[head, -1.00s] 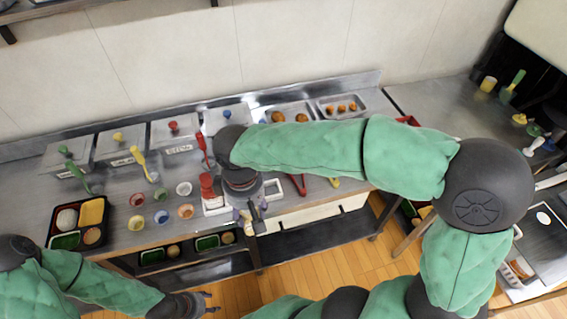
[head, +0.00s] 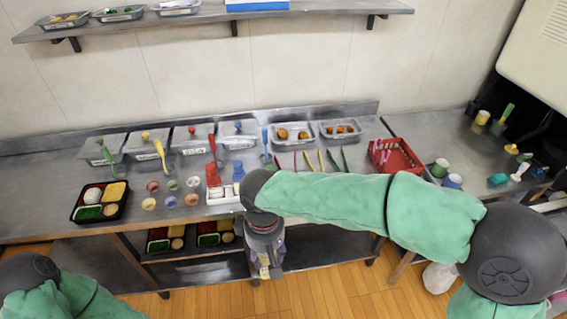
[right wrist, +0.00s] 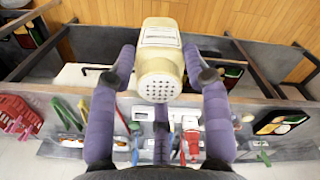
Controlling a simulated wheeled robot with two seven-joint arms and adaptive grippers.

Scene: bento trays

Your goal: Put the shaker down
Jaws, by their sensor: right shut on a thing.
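In the head view my right gripper (head: 265,266) hangs in front of the counter's front edge, over the lower shelf and floor. The shaker is mostly hidden there by the gripper. A white rack (head: 222,199) with a red-topped and a blue-topped container stands on the counter, left of my right wrist. My left arm shows at the lower left; its gripper is out of frame.
A black bento tray (head: 76,215) with food sits at the counter's left. Several small bowls (head: 170,202) stand between it and the rack. Lidded bins (head: 190,137) line the back. Colored utensils and a red basket (head: 412,155) are to the right.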

